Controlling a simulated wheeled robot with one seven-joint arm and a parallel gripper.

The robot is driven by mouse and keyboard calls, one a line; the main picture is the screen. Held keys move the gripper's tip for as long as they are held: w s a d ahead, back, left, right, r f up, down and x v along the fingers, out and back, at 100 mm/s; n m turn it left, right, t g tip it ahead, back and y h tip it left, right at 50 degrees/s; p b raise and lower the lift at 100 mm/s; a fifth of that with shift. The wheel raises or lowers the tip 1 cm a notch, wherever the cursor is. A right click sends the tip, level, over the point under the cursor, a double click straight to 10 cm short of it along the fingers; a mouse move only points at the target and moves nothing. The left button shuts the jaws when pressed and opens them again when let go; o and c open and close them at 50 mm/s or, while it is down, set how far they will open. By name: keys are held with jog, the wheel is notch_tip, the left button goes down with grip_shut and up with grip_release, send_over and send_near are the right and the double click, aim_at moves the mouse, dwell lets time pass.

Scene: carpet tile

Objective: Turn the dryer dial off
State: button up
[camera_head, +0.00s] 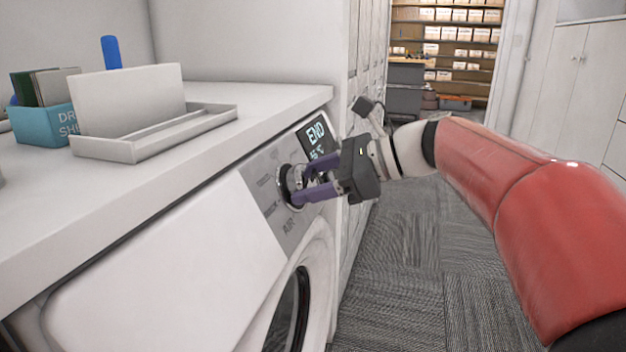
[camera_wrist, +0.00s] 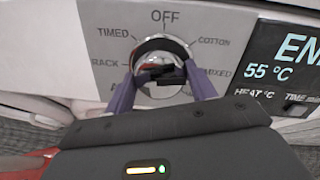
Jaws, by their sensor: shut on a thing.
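The white dryer (camera_head: 150,270) stands under a counter, with a grey control panel on its front. Its round dial (camera_head: 284,186) has a dark rim and a shiny centre. In the wrist view the dial (camera_wrist: 162,45) is ringed by the labels OFF at the top, TIMED, RACK, COTTON and a partly hidden MIXED. My gripper (camera_head: 298,187) has its two purple fingers closed on either side of the dial. It also shows in the wrist view (camera_wrist: 162,82). The fingers hide the lower dial, and I cannot tell which label it points to. The display (camera_head: 317,138) reads END and, in the wrist view, 55 °C.
A white tray (camera_head: 150,140) holding a white panel, and a teal box (camera_head: 42,124), stand on the white counter (camera_head: 250,98). Tall white cabinets (camera_head: 570,70) are at the right. Carpet floor (camera_head: 410,260) is open beside the dryer.

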jog(key=n, duration=0.4)
jog(key=shift+n, duration=0.3)
jog(key=n+b, duration=0.1)
jog(key=n, duration=0.2)
jog(key=shift+n+g, duration=0.4)
jog(key=n+h+b, duration=0.1)
jog(key=n, duration=0.3)
jog(key=shift+b, duration=0.35)
jog(key=shift+r+n+b, duration=0.1)
jog(key=shift+n+b, duration=0.55)
jog(key=shift+n, duration=1.25)
jog(key=o, duration=1)
